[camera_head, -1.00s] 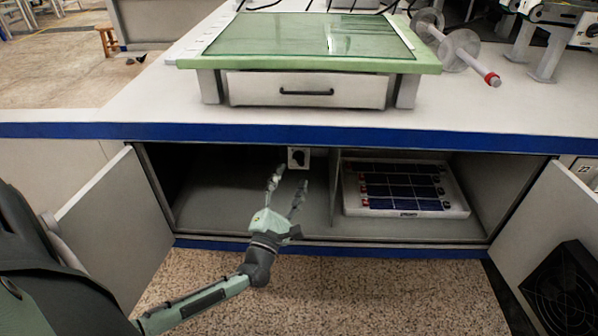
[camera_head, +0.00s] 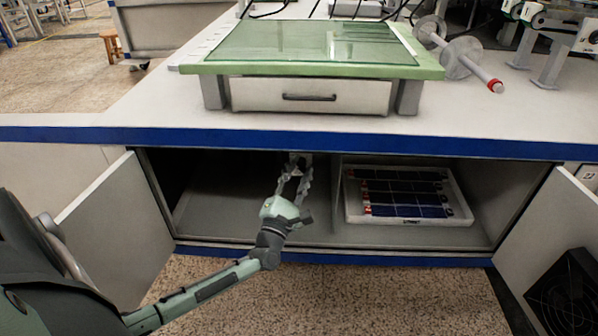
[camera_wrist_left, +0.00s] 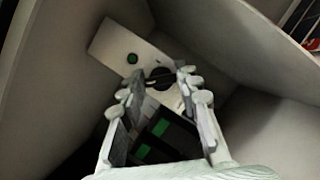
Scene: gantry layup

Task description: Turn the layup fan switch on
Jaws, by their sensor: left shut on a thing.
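The fan switch is a pale plate with a black rotary knob (camera_wrist_left: 163,78) and a round green lamp or button (camera_wrist_left: 132,58). In the head view the switch plate (camera_head: 300,156) sits at the top of the open cabinet under the bench, mostly hidden behind my fingers. My left gripper (camera_head: 294,173) reaches into the cabinet from below. In the left wrist view my left gripper (camera_wrist_left: 160,80) has its fingertips on either side of the knob, shut on it. The knob's exact angle is hard to read. My right gripper is in neither view.
The cabinet doors stand open at left (camera_head: 118,230) and right (camera_head: 555,235); the right one carries a black fan (camera_head: 565,293). A white tray with dark blue cells (camera_head: 465,213) lies in the right compartment, beyond a divider. The bench's blue edge (camera_head: 350,143) is above my gripper.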

